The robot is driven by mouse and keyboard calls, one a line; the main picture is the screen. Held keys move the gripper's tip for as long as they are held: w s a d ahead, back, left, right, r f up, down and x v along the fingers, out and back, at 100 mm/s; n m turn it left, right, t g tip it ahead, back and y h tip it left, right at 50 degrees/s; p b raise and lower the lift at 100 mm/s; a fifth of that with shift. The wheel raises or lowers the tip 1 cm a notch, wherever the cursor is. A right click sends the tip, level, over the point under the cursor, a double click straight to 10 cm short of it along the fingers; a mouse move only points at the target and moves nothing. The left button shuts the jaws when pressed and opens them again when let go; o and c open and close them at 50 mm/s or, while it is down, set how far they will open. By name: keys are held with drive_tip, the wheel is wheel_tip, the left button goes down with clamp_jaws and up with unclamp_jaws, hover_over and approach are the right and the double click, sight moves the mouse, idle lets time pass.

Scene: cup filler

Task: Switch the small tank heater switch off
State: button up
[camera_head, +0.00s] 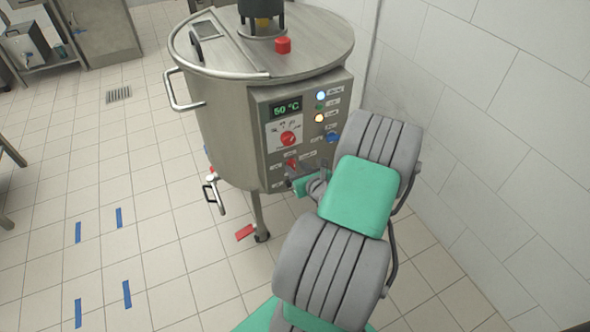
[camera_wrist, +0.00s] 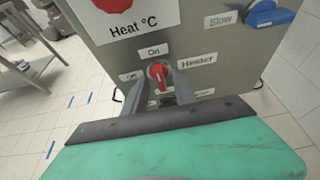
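The small tank (camera_head: 228,130) is a steel vessel with a grey control panel on its front. The heater switch (camera_wrist: 159,75) is a small red lever on this panel, with an "On" label above it and a "Heater" label to its right. The lever stands close to upright, towards "On". It also shows as a red spot low on the panel in the head view (camera_head: 291,164). My gripper (camera_wrist: 163,86) is at the switch, with its dark fingers apart on either side of the lever. I cannot tell whether a finger touches it.
A red heat dial (camera_head: 288,138) and a 50 °C display (camera_head: 286,109) are above the switch. A blue knob (camera_head: 333,137) sits to the right, by the "Slow" label. A white tiled wall (camera_head: 500,110) is close on the right. The floor at left is open.

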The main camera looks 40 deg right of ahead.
drive_tip(key=shift+w+d+f, duration=0.15)
drive_tip(key=shift+w+f, duration=0.05)
drive_tip(key=shift+w, duration=0.45)
drive_tip(key=shift+c, duration=0.4)
clamp_jaws()
